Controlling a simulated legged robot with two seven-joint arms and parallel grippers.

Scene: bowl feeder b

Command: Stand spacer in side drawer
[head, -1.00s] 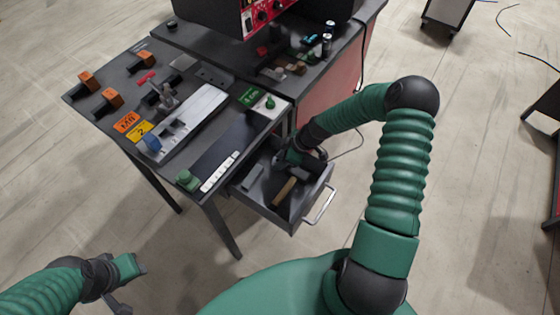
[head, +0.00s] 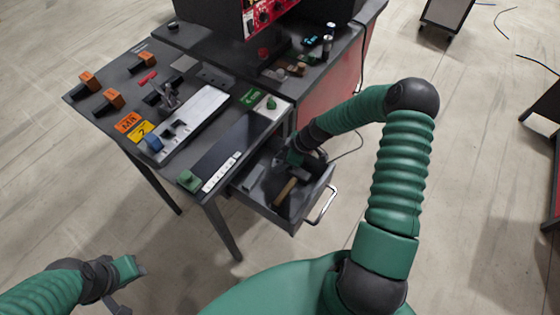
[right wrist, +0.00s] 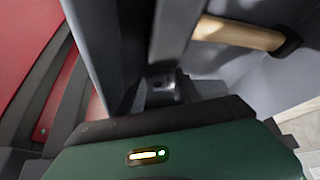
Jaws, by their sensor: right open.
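The side drawer (head: 266,207) is pulled out below the bench's right end, with its metal handle (head: 322,206) facing outward. A grey block (head: 254,178) lies at its left side, and a wooden-handled thing (head: 286,191) lies near its middle; the handle also shows in the right wrist view (right wrist: 238,34). I cannot tell which piece is the spacer. My right gripper (head: 296,158) is open, low at the drawer's rear; its fingertips are mostly hidden. The right wrist view shows its green body close up. My left gripper (head: 128,283) hangs over the floor, away from the bench.
A black box with a red panel (head: 262,14) stands behind. Floor right of my right arm is clear nearby.

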